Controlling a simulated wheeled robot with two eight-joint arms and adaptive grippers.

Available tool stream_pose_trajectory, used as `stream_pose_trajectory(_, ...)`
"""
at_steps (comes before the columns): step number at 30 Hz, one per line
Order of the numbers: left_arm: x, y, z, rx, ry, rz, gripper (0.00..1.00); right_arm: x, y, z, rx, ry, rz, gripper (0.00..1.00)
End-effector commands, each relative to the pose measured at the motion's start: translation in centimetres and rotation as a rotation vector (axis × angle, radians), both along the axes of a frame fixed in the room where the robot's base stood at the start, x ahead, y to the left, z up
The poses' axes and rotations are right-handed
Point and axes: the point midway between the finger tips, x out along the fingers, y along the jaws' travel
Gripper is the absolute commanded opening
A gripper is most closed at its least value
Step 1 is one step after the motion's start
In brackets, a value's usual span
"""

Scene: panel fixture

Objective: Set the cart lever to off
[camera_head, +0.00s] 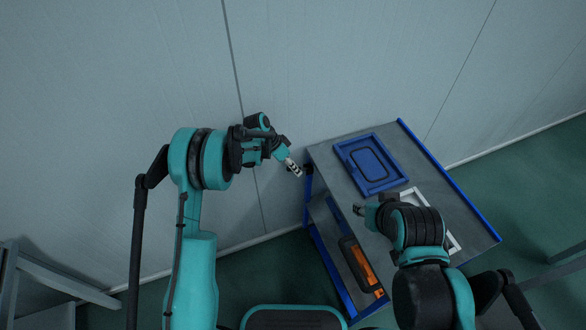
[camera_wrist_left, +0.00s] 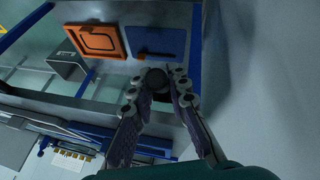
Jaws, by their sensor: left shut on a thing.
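The cart (camera_head: 345,146) has a grey top with blue edges and stands to the right of my left arm. My left gripper (camera_head: 296,170) is at the cart's upper left corner. In the left wrist view, my left gripper (camera_wrist_left: 156,92) is shut on a dark round lever knob (camera_wrist_left: 154,80), with one finger on each side.
A blue tray (camera_head: 346,160) and a white frame (camera_head: 452,243) are on the cart top. An orange framed panel (camera_wrist_left: 97,41) is beside the blue one. A wall (camera_head: 330,60) is close behind the cart. Grey furniture (camera_head: 65,283) stands at the lower left.

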Motion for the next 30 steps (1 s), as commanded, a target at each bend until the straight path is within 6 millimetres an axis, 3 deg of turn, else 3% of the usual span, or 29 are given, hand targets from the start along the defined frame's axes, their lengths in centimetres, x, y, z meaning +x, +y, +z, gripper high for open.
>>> stream_pose_trajectory(9,0.1,-0.37,0.5,0.094,0.039,-0.002,0.0,0.0,0.0,0.52,0.0,0.0,0.0,0.4)
stream_pose_trajectory(24,0.14,-0.37,0.5,0.109,0.045,-0.001,0.0,0.0,0.0,0.54,0.0,0.0,0.0,0.4)
stream_pose_trajectory(25,0.14,-0.38,0.5,0.108,0.045,0.0,0.24,0.0,0.0,0.54,0.0,0.0,0.0,0.4)
stream_pose_trajectory(26,0.14,-0.38,0.5,0.108,0.045,0.0,0.32,0.0,0.0,0.54,0.0,0.0,0.0,0.4)
stream_pose_trajectory(27,0.14,-0.38,0.5,0.108,0.045,0.0,0.38,0.0,0.0,0.54,0.0,0.0,0.0,0.4)
stream_pose_trajectory(30,0.14,-0.38,0.51,0.108,0.045,0.0,0.38,0.0,0.0,0.55,0.0,0.0,0.0,0.4)
